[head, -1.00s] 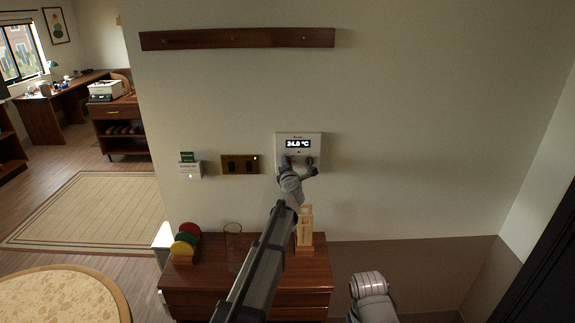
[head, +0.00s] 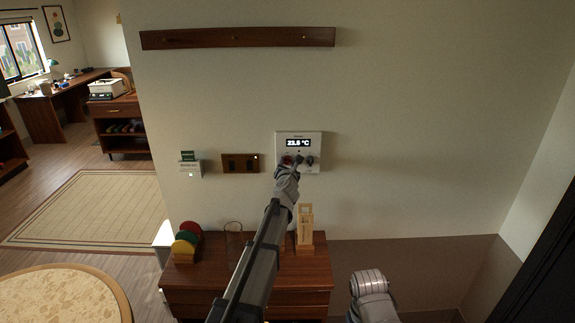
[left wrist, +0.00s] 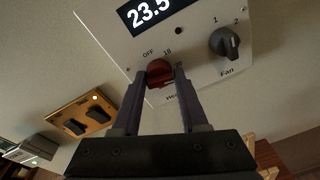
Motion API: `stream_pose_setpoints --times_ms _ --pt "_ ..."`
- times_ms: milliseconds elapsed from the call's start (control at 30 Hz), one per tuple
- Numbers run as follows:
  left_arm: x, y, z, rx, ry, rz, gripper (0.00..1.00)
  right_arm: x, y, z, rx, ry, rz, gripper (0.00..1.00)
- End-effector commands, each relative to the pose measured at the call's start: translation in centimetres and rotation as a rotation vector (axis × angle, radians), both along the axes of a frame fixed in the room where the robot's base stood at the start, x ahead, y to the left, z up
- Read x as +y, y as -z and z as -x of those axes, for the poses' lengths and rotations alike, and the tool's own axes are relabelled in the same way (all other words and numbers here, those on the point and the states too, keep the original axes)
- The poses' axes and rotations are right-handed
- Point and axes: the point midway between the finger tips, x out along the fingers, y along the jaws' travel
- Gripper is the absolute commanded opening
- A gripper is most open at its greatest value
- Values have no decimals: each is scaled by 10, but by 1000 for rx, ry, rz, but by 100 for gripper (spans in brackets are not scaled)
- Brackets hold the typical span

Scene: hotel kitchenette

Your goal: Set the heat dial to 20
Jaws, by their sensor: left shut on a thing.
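The white wall thermostat (head: 312,138) has a display reading about 23.5 °C in the left wrist view (left wrist: 150,10). Its red heat dial (left wrist: 160,72) is at the lower left of the panel, with OFF and 18 printed by it; part of its label is hidden by a finger. My left gripper (left wrist: 160,88) is shut on the heat dial, one finger on each side. In the head view the left gripper (head: 290,165) reaches up to the panel and largely covers the dial.
A dark fan dial (left wrist: 225,42) sits right of the heat dial. A brass switch plate (head: 240,163) and a small card holder (head: 189,169) are on the wall to the left. Below, a wooden cabinet (head: 310,280) bears coloured discs (head: 186,240) and a wooden stand (head: 305,230).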

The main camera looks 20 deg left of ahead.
Motion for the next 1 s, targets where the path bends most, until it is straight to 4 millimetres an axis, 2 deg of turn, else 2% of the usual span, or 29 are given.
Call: stream_pose_setpoints --times_ms 533,567,800,1000 --pt "1 0 0 -7 -2 23 0 0 0 0 0 0 0 100" --pt "1 0 0 -7 -2 23 44 0 0 0 0 0 0 100" --pt "1 0 0 -7 -2 23 71 0 0 0 0 0 0 100" --pt "1 0 0 -6 -1 23 71 0 0 0 0 0 0 100"
